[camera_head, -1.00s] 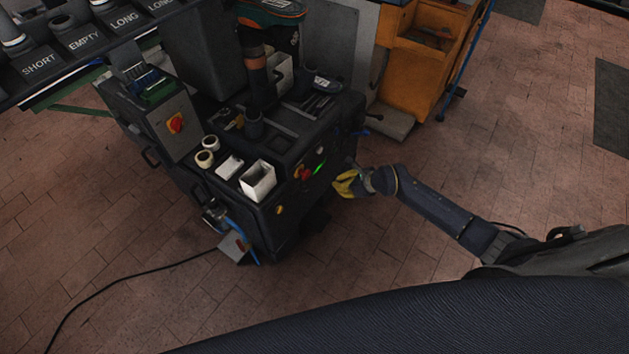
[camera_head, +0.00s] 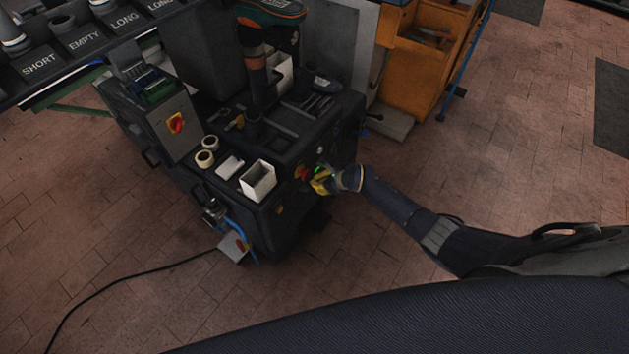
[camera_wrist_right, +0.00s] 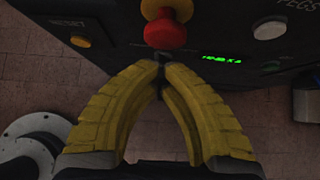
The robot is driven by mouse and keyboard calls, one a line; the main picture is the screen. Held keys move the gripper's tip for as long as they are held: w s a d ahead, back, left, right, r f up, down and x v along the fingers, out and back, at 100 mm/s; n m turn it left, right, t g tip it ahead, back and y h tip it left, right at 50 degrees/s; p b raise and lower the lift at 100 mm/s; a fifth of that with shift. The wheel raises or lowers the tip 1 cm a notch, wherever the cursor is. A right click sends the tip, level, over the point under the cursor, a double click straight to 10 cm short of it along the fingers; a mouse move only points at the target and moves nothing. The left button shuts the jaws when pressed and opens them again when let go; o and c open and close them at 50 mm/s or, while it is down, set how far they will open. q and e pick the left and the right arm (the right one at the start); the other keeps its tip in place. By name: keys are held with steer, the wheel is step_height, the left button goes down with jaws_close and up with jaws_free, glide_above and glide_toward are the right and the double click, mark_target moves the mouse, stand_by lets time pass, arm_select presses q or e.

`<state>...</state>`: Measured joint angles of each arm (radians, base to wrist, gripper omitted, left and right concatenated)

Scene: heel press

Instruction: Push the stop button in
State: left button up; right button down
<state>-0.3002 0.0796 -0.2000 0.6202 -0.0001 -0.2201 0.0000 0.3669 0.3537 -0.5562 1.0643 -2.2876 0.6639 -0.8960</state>
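The stop button is a red mushroom knob on a yellow collar on the front of the dark machine. It shows in the head view (camera_head: 302,173) and at the top middle of the right wrist view (camera_wrist_right: 165,33). My right gripper (camera_head: 316,184), with yellow fingers, is at the machine's front, close to the button. In the right wrist view its fingertips (camera_wrist_right: 161,62) meet just below the red knob with nothing seen between them. I cannot tell whether they touch the knob. My left gripper is not in view.
A green display (camera_wrist_right: 221,59) and a white button (camera_wrist_right: 268,30) sit right of the stop button, a yellow reset button (camera_wrist_right: 80,41) left. White box (camera_head: 258,180) stands on the machine's top. A red-yellow switch (camera_head: 176,123) is on a grey box.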

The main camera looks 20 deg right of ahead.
steer(key=shift+w+a, duration=0.45)
steer(key=shift+w, duration=0.1)
steer(key=shift+w+a+r, duration=0.1)
steer(key=shift+w+a, duration=0.6)
steer(key=shift+w, duration=0.25)
glide_toward(308, 177)
steer(key=s+d+f, duration=0.1)
steer(key=s+d, duration=0.1)
steer(key=s, duration=0.1)
steer(key=shift+s+d+r, duration=0.55)
steer(key=shift+s+d, duration=0.05)
steer(key=shift+d, duration=0.1)
